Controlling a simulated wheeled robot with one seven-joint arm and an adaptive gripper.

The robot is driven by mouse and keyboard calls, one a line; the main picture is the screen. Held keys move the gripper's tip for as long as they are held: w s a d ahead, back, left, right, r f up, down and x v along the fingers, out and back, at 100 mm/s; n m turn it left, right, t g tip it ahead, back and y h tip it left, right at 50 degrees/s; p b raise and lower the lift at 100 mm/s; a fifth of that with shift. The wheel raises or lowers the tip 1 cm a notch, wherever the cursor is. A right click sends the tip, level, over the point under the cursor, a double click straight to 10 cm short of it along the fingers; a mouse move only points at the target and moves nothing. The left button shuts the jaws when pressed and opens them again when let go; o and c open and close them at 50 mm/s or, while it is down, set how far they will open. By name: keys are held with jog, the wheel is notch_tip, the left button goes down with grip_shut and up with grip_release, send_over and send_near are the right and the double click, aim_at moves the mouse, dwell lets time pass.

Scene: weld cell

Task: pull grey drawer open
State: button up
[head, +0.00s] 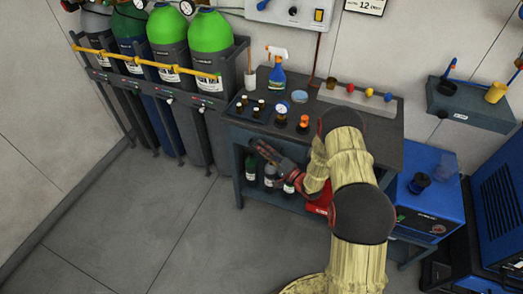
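The dark workbench (376,128) stands against the wall, with an open lower shelf under its top. I cannot clearly make out a grey drawer; my arm covers the right part of the bench front. My gripper (257,147), dark with red parts, is in front of the bench, just below the front edge of the top, pointing up and left. Its fingers look close together, but I cannot tell whether they are open or shut. I see nothing held in it, and contact with the bench cannot be told.
Bottles (251,170) and a red box (321,201) sit on the lower shelf. Small bottles, a spray bottle (277,70) and a gauge crowd the bench top. Gas cylinders (210,55) stand left, a blue machine (428,205) right. The floor (150,225) at front left is clear.

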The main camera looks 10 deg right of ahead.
jog(key=shift+c, duration=0.4)
grip_shut()
dwell(0.5)
